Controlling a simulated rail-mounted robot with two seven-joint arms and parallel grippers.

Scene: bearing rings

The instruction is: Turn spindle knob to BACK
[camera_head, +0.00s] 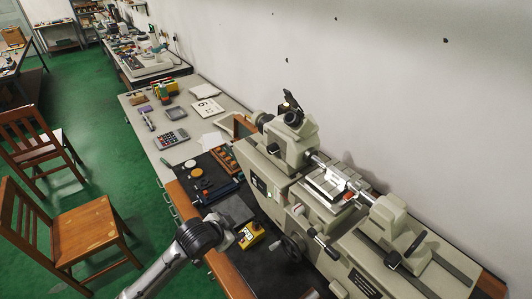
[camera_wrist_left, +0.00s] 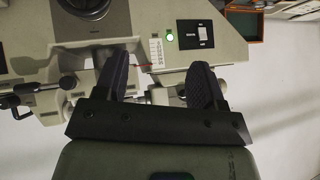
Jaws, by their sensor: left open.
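A dark panel with a white-framed switch (camera_wrist_left: 205,33) and a lit green lamp (camera_wrist_left: 168,32) is on the grey machine's front, at the upper middle of the left wrist view. In the head view the panel (camera_head: 258,185) sits on the left end of the machine (camera_head: 300,150). I cannot make out a spindle knob or the word BACK. My left gripper (camera_wrist_left: 160,75) is open, its two dark fingers spread in front of the machine, nothing visible between them but the machine behind. My left arm (camera_head: 190,240) enters from the bottom of the head view. My right gripper is not in view.
A handwheel (camera_head: 292,246) sticks out from the machine front. A yellow block (camera_head: 250,235) lies by my left wrist. A bench (camera_head: 190,125) holds a calculator (camera_head: 171,138) and papers. A wooden chair (camera_head: 90,240) stands on the green floor at left.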

